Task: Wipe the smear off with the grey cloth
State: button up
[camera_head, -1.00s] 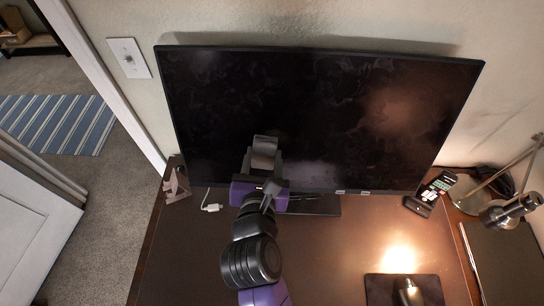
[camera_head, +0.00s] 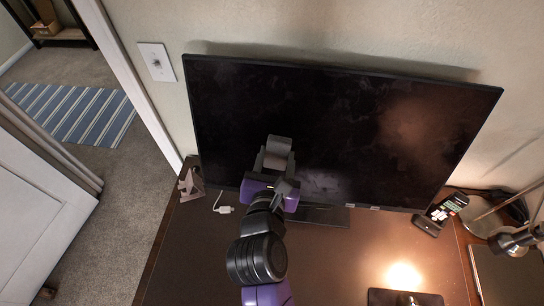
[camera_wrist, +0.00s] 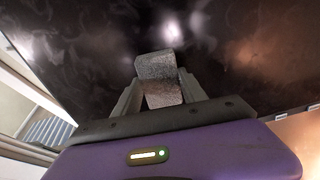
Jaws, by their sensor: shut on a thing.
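The grey cloth (camera_head: 279,144) is a small folded pad. My gripper (camera_head: 274,161) is shut on it in front of the lower left part of the dark monitor screen (camera_head: 345,110). In the wrist view the cloth (camera_wrist: 156,66) sticks out between the two fingers of my gripper (camera_wrist: 160,95), with the screen behind it. I cannot tell whether the cloth touches the screen. Faint pale smudges spread over the screen, with a whitish patch (camera_head: 322,180) low on it, right of my gripper. I cannot tell which mark is the smear.
A small stand (camera_head: 190,184) and a white cable plug (camera_head: 223,209) lie left of my arm. A phone (camera_head: 440,213) stands at the right, near a desk lamp (camera_head: 515,240). A dark pad (camera_head: 385,297) lies at the front. The desk's middle is clear.

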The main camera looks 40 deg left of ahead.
aim_at(308, 152)
jog(key=shift+w+d, duration=0.65)
jog(key=shift+d, duration=0.4)
jog(key=shift+w+d, duration=0.6)
jog(key=shift+d, duration=0.4)
jog(key=shift+w+d, duration=0.65)
jog(key=shift+d, duration=0.4)
jog(key=shift+s+a, duration=0.7)
jog(key=shift+a, duration=0.5)
jog(key=shift+s+a, duration=0.7)
jog(key=shift+a, duration=0.45)
jog(key=shift+s+a, duration=0.7)
jog(key=shift+a, duration=0.5)
jog(key=shift+s+d, duration=0.1)
jog(key=shift+v, duration=2.85)
jog(key=shift+s, duration=0.1)
jog(key=shift+v, duration=1.45)
